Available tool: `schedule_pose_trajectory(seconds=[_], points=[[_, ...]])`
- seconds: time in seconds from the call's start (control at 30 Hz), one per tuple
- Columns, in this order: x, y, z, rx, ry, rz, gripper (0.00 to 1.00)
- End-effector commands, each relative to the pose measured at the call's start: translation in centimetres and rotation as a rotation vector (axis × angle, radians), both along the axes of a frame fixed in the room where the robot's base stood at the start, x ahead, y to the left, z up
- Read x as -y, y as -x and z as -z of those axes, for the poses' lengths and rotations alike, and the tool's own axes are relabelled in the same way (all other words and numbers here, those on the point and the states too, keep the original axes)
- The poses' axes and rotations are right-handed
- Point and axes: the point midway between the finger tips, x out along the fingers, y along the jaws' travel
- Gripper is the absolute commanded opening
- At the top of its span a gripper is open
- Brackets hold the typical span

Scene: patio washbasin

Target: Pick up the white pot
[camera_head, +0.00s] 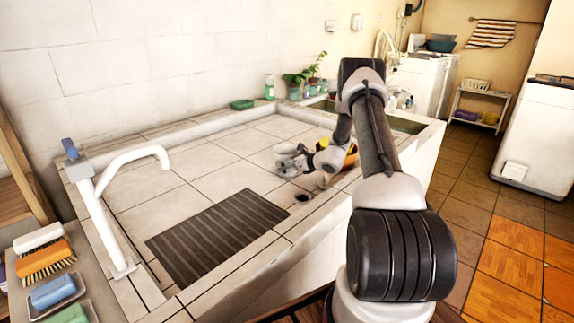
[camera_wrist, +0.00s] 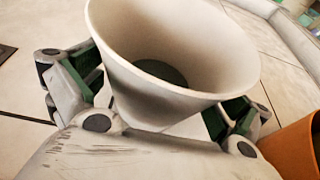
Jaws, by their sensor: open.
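The white pot (camera_wrist: 175,60) is large and close in the wrist view. It tapers, its rim is wide, and its inside looks dark green at the bottom. My gripper (camera_wrist: 155,103) is open, with one finger on each side of the pot's lower part. I cannot tell whether the fingers touch it. In the head view my gripper (camera_head: 286,161) is low over the tiled basin floor, near its front edge. The pot cannot be made out clearly there.
An orange pot (camera_wrist: 294,150) stands close to the right finger. A dark ribbed mat (camera_head: 218,234) and a drain hole (camera_head: 303,197) are nearby. A white tap (camera_head: 100,205) rises at the left. A green dish (camera_head: 242,104) and plants line the back ledge.

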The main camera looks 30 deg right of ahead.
Motion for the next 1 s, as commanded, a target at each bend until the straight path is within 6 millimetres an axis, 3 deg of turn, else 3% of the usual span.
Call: schedule_pose_trajectory(seconds=[0.03, 0.23, 0.27, 0.57, 1.0], points=[[0.0, 0.0, 0.0, 0.000, 0.000, 0.000, 1.00], [0.0, 0.0, 0.0, 0.000, 0.001, 0.000, 0.64], [0.0, 0.0, 0.0, 0.000, 0.001, 0.000, 0.62], [0.0, 0.0, -0.7, 0.002, 0.001, -0.001, 0.62], [-0.2, -0.1, -8.9, 0.002, 0.002, -0.003, 0.62]])
